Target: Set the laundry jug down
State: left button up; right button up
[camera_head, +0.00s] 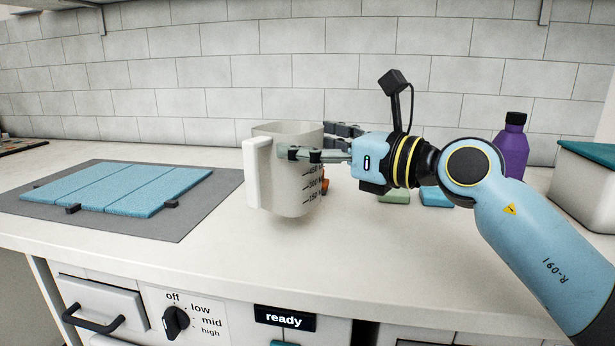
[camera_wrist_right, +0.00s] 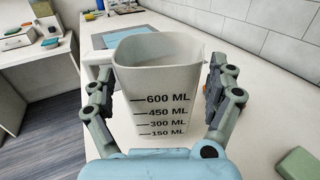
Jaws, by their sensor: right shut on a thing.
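The laundry jug (camera_head: 292,195) is a pale grey measuring jug with a white handle on its left and dark volume marks. It looks upright in the head view, near the middle of the counter (camera_head: 225,250). My right gripper (camera_head: 306,142) comes in from the right and is shut on the jug's upper body, one finger on each side. The wrist view shows the jug (camera_wrist_right: 160,85) open at the top, between the fingers of my right gripper (camera_wrist_right: 160,88). I cannot tell for certain whether its base touches the counter. My left gripper is out of view.
A blue folded pad (camera_head: 125,188) lies on a grey mat (camera_head: 195,222) at left. Green (camera_head: 394,197) and blue (camera_head: 437,197) blocks, a purple bottle (camera_head: 513,148) and a teal-lidded box (camera_head: 585,190) stand right. An orange object (camera_head: 325,186) is partly hidden behind the jug. The front counter is clear.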

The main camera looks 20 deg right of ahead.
aim_at(311, 174)
jog(key=shift+a+f, duration=0.5)
jog(key=shift+f+b, duration=0.8)
jog(key=shift+f, duration=1)
jog(key=o, duration=1.1)
jog(key=shift+f, duration=0.15)
jog(key=shift+s+d, duration=0.15)
jog(key=v, duration=1.1)
jog(key=shift+s+d+p, duration=0.15)
jog(key=shift+s+p, duration=0.2)
jog(key=shift+p, duration=0.05)
